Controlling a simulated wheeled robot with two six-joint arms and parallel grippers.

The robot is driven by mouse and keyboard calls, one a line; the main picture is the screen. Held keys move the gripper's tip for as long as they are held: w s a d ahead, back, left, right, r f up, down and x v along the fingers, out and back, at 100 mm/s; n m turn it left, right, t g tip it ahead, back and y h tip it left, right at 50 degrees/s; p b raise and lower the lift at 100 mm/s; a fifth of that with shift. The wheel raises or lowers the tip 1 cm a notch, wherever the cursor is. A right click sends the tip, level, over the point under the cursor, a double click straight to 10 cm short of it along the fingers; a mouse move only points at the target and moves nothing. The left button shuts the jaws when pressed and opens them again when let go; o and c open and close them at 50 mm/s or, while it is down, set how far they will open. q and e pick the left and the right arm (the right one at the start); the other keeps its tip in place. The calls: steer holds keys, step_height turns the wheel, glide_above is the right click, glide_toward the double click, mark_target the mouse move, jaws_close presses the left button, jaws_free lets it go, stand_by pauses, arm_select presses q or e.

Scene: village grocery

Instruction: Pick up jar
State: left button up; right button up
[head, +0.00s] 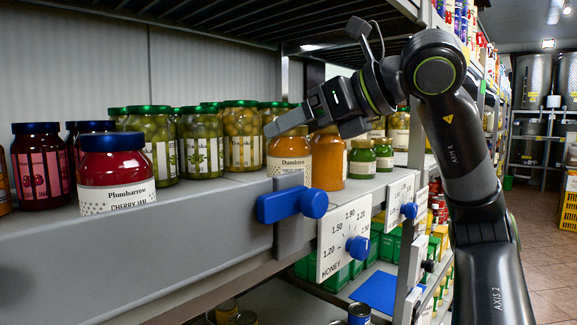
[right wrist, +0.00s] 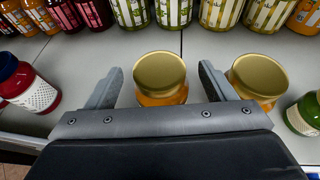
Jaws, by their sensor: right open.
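Two orange jars stand side by side at the shelf's front. The left one, labelled Damson or similar (head: 289,164), has a gold lid in the right wrist view (right wrist: 160,80). The plain-looking right one (head: 328,162) also has a gold lid there (right wrist: 262,76). My right gripper (head: 312,118) is over them, fingers pointing left and down in the head view. In the right wrist view it (right wrist: 160,70) is open, with the left orange jar between its fingers and the right finger between the two jars. A finger hides the left jar's lid in the head view. My left gripper is out of view.
A red jar (head: 117,178) stands to the left and small green jars (head: 362,158) to the right. Several jars of pickles (head: 202,145) form a row behind. A blue tag holder (head: 290,205) and price card (head: 343,236) are on the shelf edge. A shelf (head: 250,38) is above.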

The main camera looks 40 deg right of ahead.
steer(key=shift+s, duration=0.1)
jaws_close()
steer(key=shift+r, duration=0.1)
stand_by(0.3)
steer(key=shift+r, duration=0.1)
step_height(320, 180, up, 10)
steer(key=p, duration=0.6)
steer(key=shift+p, duration=0.4)
